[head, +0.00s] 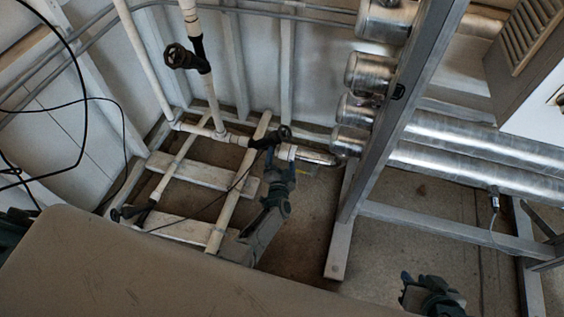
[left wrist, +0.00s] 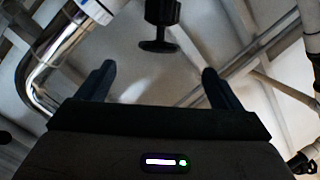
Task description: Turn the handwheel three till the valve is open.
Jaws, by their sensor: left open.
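A dark handwheel (head: 283,132) sits on the white pipework at the middle of the head view, beside a bent silver pipe. My left gripper (head: 281,159) is just below it in that view. In the left wrist view a black handwheel (left wrist: 157,46) on a black valve stem shows edge-on, ahead of and between the fingers of my open left gripper (left wrist: 157,73). The fingers look empty; whether they touch the wheel cannot be told. My right gripper (head: 432,296) is at the lower right of the head view, partly cut off, its jaws unclear. No number shows on any wheel.
Other dark handwheels sit on the upper white pipe (head: 176,56) and at the lower left (head: 117,214). A metal frame post (head: 372,150) and silver cylinders (head: 368,72) stand right of the left gripper. Black cables (head: 75,70) hang at the left.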

